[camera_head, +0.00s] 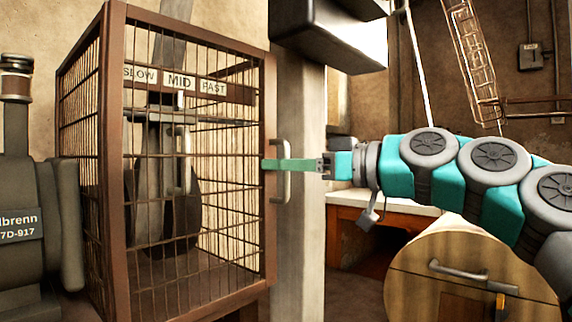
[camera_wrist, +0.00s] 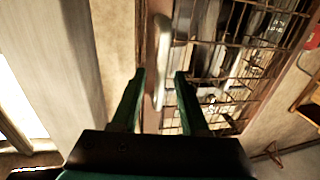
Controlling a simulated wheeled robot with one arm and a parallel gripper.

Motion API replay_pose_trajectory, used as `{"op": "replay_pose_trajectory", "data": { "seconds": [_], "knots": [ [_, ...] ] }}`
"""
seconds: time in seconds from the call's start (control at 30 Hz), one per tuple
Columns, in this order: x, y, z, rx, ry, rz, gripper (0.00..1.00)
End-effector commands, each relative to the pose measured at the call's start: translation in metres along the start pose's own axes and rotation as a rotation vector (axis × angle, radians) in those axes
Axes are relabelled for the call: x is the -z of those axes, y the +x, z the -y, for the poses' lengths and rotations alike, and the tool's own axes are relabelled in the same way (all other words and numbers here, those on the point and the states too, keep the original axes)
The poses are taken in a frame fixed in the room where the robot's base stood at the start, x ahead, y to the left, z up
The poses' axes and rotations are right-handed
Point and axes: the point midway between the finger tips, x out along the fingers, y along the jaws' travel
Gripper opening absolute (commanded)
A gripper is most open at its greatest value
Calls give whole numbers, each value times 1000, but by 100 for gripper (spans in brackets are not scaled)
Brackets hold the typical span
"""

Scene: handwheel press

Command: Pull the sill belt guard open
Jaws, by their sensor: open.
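The belt guard (camera_head: 115,200) is a brown-framed wire mesh cage at the left of the head view, and its door looks shut. Its pale vertical bar handle (camera_head: 285,170) is on the right edge of the front. In the wrist view the handle (camera_wrist: 163,50) stands between the green fingers of my gripper (camera_wrist: 158,78). The fingers are apart, one on each side of the handle, and are not closed on it. In the head view my gripper (camera_head: 275,165) reaches in from the right at the handle's mid-height. Exact contact cannot be told.
Behind the mesh are SLOW, MID and FAST labels (camera_head: 180,82), with a lever and belt parts. A grey machine (camera_head: 25,220) stands at the left. A pale post (camera_head: 300,240) rises just right of the guard. A round wooden cabinet (camera_head: 460,270) stands at the lower right.

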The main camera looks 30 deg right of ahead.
Motion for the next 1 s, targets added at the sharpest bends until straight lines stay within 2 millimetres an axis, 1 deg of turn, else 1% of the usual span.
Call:
{"op": "replay_pose_trajectory", "data": {
  "seconds": [0.13,0.53,1.0],
  "knots": [
    [0,0,0,0,0,0,45],
    [0,0,0,0,0,0,0],
    [0,0,0,0,0,0,0]
  ]
}}
